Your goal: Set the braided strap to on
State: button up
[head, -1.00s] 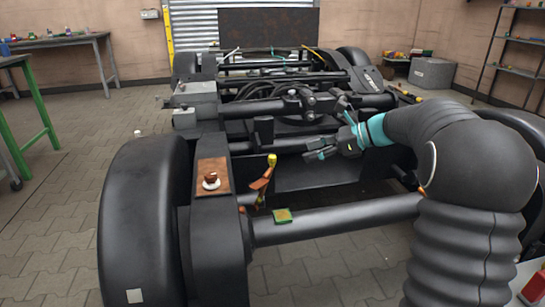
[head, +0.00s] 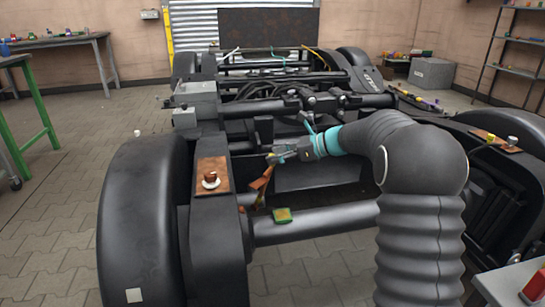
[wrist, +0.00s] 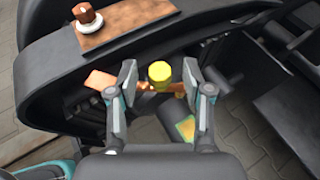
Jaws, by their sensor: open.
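The braided strap (head: 261,184) is an orange-copper band beside the near left wheel frame of the bogie. In the wrist view its copper part (wrist: 100,81) shows behind the left finger, and its yellow end (wrist: 159,71) lies between the fingertips. My gripper (head: 273,157) is at the top of the strap in the head view and hides the yellow end there. In the wrist view my gripper (wrist: 160,82) is open, with one finger on each side of the yellow end. I cannot tell whether either finger touches it.
A rusty plate (head: 205,164) with a brown-and-white knob (head: 211,180) tops the frame to the left. Dark bogie beams and cables lie behind my gripper.

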jog(key=shift+x, duration=0.95)
grip_shut()
